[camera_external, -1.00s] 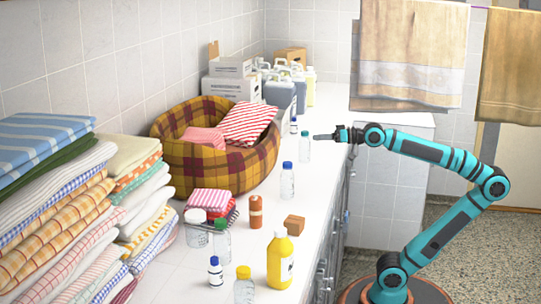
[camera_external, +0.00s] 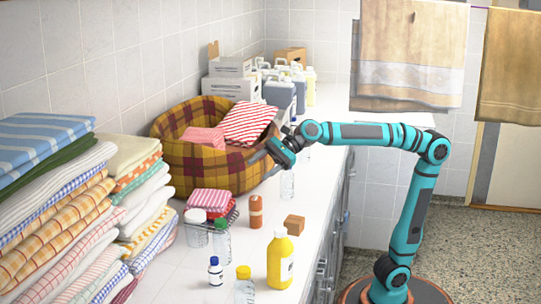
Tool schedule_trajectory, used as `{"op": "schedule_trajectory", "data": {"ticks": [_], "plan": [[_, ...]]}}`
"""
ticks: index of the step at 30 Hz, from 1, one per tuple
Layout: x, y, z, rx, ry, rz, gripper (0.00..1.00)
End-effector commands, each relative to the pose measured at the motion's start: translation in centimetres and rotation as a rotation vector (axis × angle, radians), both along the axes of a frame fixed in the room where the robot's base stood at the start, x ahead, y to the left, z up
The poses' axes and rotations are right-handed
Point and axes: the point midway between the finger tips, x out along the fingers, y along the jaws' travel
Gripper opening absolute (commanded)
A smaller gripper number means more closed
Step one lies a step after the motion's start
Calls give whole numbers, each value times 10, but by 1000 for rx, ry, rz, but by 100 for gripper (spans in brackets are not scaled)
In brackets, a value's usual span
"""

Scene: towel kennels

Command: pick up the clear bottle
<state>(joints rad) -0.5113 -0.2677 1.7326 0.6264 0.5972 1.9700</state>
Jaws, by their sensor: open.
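Several clear bottles stand upright on the white counter, and I cannot tell which one is meant. One clear bottle (camera_external: 287,184) stands beside the plaid basket, its top hidden by my gripper. Another, farther back (camera_external: 305,154), is mostly hidden behind my arm. Nearer the front stand clear bottles with a white cap (camera_external: 196,232), a green cap (camera_external: 221,244) and a yellow cap (camera_external: 244,290). My gripper (camera_external: 263,162) is open and tilted down to the left, above the counter near the basket's right side. I see nothing held in it.
The plaid basket (camera_external: 205,165) holds folded towels. A yellow bottle (camera_external: 280,262), an orange-brown bottle (camera_external: 255,212), a wooden block (camera_external: 294,224) and a small blue-capped bottle (camera_external: 215,272) stand nearby. Towel stacks (camera_external: 60,225) fill the left. Jugs (camera_external: 280,93) stand at the back.

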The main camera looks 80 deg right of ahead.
Motion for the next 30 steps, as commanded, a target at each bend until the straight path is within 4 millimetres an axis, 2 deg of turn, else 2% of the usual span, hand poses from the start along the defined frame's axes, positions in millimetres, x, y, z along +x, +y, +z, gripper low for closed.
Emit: {"op": "schedule_trajectory", "data": {"ticks": [1, 6, 15, 24, 30], "plan": [[1, 15, -2, 37, 53, 5, 58], [2, 49, -5, 141, 208, 3, 58], [1, 88, -10, 244, 386, -1, 58], [1, 88, -51, 247, 390, -3, 58], [4, 94, -63, 245, 389, -2, 58]]}}
